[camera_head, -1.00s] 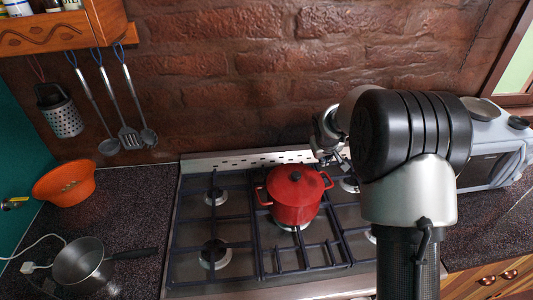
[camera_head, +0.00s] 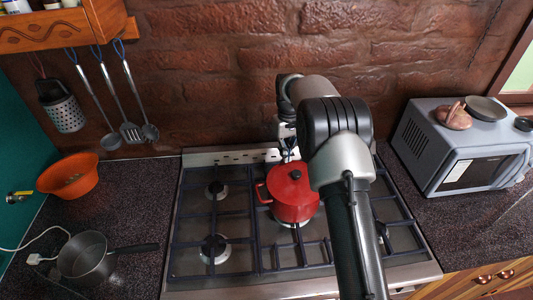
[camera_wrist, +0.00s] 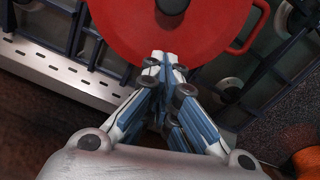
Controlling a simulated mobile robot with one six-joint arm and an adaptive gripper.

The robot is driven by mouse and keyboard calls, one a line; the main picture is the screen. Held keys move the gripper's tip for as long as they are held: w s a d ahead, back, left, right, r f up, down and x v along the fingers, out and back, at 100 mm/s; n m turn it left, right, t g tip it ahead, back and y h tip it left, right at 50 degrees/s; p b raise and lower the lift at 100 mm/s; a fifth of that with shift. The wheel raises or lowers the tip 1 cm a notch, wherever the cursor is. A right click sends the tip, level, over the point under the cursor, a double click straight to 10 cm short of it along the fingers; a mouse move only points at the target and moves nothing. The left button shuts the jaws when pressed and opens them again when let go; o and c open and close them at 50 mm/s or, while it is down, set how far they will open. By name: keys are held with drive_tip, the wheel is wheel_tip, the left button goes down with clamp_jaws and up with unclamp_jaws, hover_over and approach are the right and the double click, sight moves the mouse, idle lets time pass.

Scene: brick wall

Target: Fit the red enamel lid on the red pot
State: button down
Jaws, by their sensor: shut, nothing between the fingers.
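The red pot (camera_head: 290,212) stands on the middle of the stove, with a handle showing at its left. The red lid (camera_head: 280,182) with a black knob lies over the pot's mouth and looks level; I cannot tell how tightly it sits. In the wrist view the red lid (camera_wrist: 207,22) fills the top, its knob cut by the edge. My gripper (camera_wrist: 165,60) is shut and empty, its fingertips at or just above the lid's near rim; contact is unclear.
The gas stove's black grates (camera_head: 238,225) surround the pot. A grey saucepan (camera_head: 86,262) and an orange colander (camera_head: 68,178) are on the left counter. A microwave (camera_head: 455,150) with items on top stands at right. Utensils (camera_head: 128,125) hang on the brick wall.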

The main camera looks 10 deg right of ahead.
sight(290, 172)
wheel_tip(290, 172, down, 2)
drive_tip(key=shift+f, duration=0.15)
drive_tip(key=shift+s+d+f, duration=0.1)
drive_tip(key=shift+s+d, duration=0.2)
drive_tip(key=shift+s, duration=0.65)
drive_tip(key=shift+s+d, duration=0.3)
drive_tip(key=shift+s, duration=0.6)
drive_tip(key=shift+s, duration=0.1)
